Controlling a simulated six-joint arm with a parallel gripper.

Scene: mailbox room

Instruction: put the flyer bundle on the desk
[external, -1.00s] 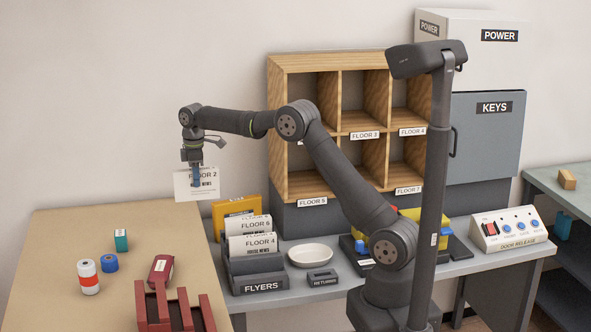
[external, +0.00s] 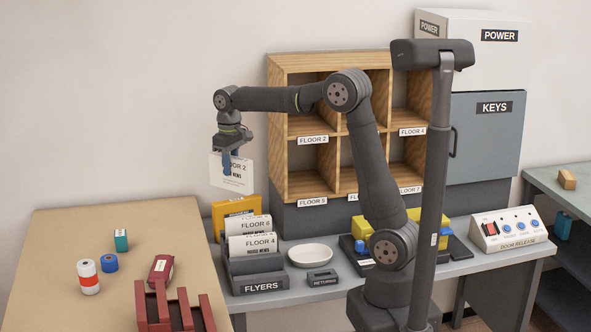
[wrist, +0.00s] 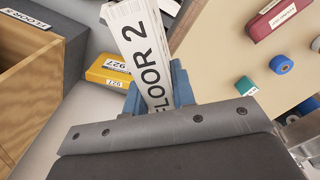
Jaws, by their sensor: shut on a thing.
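The flyer bundle (external: 233,180) is a white sheet stack labelled FLOOR 2, hanging upright in the air in the external view. My gripper (external: 229,163) is shut on its upper part with blue fingers. In the wrist view the FLOOR 2 bundle (wrist: 145,50) stands between the blue fingers (wrist: 160,92). The desk could be the tan-topped table (external: 60,240) at the left or the grey table (external: 335,290); no label tells which. The bundle is above the back of the grey table, near the tan table's right edge.
The FLYERS holder (external: 258,268) with FLOOR 6 and FLOOR 4 bundles and a yellow box (external: 228,211) stand below the bundle. Wooden pigeonholes (external: 278,120) are to its right.

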